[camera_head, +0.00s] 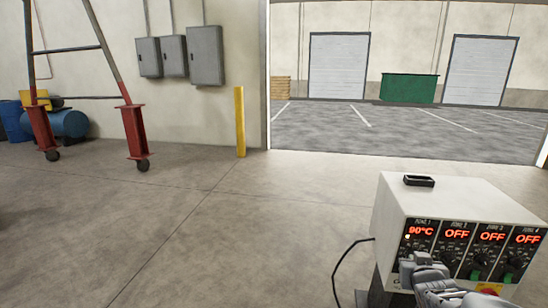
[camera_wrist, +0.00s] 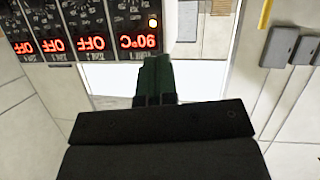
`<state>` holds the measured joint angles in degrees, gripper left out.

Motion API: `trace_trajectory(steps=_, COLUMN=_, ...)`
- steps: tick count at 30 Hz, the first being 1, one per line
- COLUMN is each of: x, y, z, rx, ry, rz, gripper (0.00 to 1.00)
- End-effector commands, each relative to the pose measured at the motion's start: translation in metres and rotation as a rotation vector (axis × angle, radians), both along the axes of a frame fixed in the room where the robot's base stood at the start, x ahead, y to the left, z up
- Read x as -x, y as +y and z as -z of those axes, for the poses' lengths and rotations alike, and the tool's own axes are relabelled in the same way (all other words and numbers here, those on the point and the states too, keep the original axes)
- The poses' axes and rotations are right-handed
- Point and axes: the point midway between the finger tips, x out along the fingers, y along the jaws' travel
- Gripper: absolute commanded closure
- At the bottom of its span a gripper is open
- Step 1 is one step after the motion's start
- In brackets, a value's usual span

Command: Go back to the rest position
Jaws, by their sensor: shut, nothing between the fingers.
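A white control box (camera_head: 445,202) stands at the lower right of the head view. Its dark front panel has several zone displays. The leftmost display (camera_head: 420,230) reads 90°C and the others read OFF. My gripper (camera_head: 408,268) is in front of the panel's lower left part, shut and empty. In the wrist view my gripper's fingers (camera_wrist: 156,65) are together, and the panel (camera_wrist: 90,28) appears upside down at the upper left. I cannot tell whether the fingertips touch the panel; part of its lower left is hidden behind my gripper.
A small black object (camera_head: 419,181) lies on top of the box. A black cable (camera_head: 338,270) runs at its left. A yellow post (camera_head: 240,122) and a red-footed wheeled frame (camera_head: 135,130) stand farther back. The concrete floor (camera_head: 200,225) at left is clear.

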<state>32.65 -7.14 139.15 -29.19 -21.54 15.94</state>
Motion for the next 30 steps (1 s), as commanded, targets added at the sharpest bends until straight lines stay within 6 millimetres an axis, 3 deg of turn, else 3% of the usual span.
trace_trajectory(steps=1, x=0.003, y=0.023, z=-0.046, rx=-0.011, ry=0.068, rz=-0.004, gripper=1.00)
trace_trajectory(steps=3, x=0.013, y=0.050, z=-0.070, rx=-0.042, ry=0.179, rz=-0.004, gripper=1.00)
trace_trajectory(steps=9, x=0.060, y=0.128, z=-0.123, rx=-0.142, ry=0.482, rz=-0.078, gripper=1.00)
trace_trajectory(steps=15, x=0.108, y=0.184, z=-0.156, rx=-0.213, ry=0.706, rz=-0.193, gripper=1.00)
trace_trajectory(steps=21, x=0.135, y=0.207, z=-0.168, rx=-0.242, ry=0.814, rz=-0.260, gripper=1.00)
trace_trajectory(steps=30, x=0.139, y=0.210, z=-0.167, rx=-0.247, ry=0.833, rz=-0.269, gripper=1.00)
